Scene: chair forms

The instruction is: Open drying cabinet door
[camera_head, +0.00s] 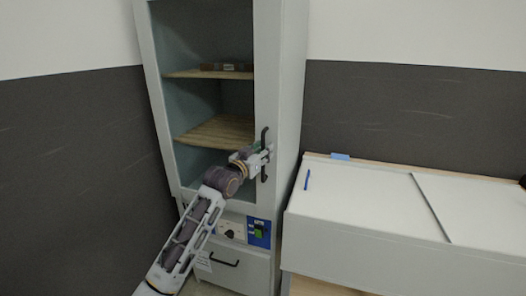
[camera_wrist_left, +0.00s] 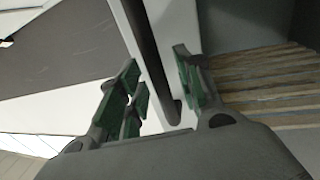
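The drying cabinet (camera_head: 292,90) is tall and grey. Its door (camera_head: 266,60) has a pale frame around a large pane and looks flush with the body. A dark vertical bar handle (camera_head: 265,138) is on the door's right side; it also shows in the left wrist view (camera_wrist_left: 147,45). My left gripper (camera_head: 262,158) is at the handle's lower part. In the left wrist view my left gripper (camera_wrist_left: 160,90) has its green-padded fingers apart, with the handle's lower end between them and a gap on the left side. My right gripper is not in view.
Wooden shelves (camera_head: 218,132) show behind the pane. Below are a control panel with a green switch (camera_head: 258,233) and a drawer with a dark handle (camera_head: 224,261). A white-topped bench (camera_head: 365,200) with a blue pen (camera_head: 307,180) stands close on the right. A dark-banded wall is behind.

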